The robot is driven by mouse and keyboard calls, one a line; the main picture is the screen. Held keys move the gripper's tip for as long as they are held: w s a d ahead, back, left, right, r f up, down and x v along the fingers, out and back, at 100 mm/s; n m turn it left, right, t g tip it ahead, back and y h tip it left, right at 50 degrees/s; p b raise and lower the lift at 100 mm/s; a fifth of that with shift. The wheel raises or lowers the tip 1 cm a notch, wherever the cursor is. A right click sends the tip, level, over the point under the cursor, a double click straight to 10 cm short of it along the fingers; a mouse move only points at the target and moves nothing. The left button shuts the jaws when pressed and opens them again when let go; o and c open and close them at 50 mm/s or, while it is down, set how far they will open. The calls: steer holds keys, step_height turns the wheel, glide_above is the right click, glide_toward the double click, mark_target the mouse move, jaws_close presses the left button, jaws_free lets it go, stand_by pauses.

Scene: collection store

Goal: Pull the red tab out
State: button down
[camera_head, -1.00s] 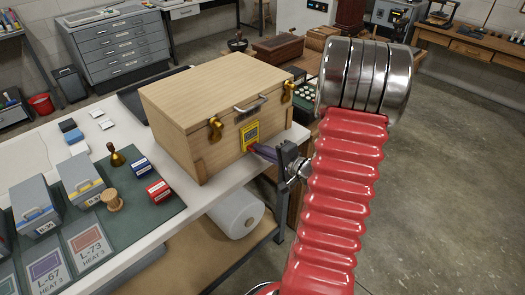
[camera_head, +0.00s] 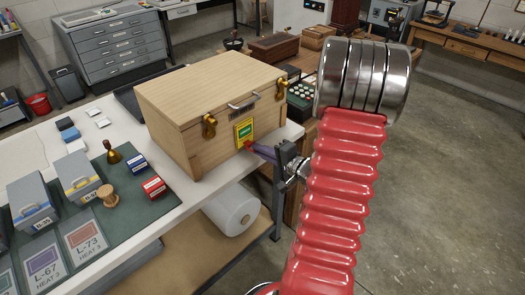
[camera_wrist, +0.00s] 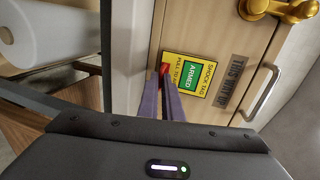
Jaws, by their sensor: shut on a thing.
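A pale wooden box (camera_head: 205,90) with brass latches and a metal handle stands on the white table. A yellow shock label (camera_head: 244,133) is on its front face; its window is green and reads ARMED in the wrist view (camera_wrist: 190,75). The small red tab (camera_head: 248,144) shows at the label's lower edge; in the wrist view it (camera_wrist: 164,69) sits between my fingertips. My gripper (camera_head: 254,148), with purple fingers, is shut on the red tab, close to the box front. In the wrist view I cannot tell whether the tab still touches the label.
A white roll (camera_head: 233,212) lies below the table edge. The floor to the right is open.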

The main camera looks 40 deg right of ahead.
steer(key=shift+s+a+f, duration=0.1)
steer(key=shift+s+f, duration=0.1)
steer(key=shift+f, duration=0.15)
steer(key=c, duration=2.3)
jaws_free()
steer(key=shift+s, duration=0.15)
steer(key=o, duration=0.3)
steer(key=shift+r, duration=0.2)
steer(key=v, duration=1.3)
steer(key=shift+s+r, duration=0.15)
steer(key=shift+s, duration=0.15)
steer(key=shift+w, duration=0.1)
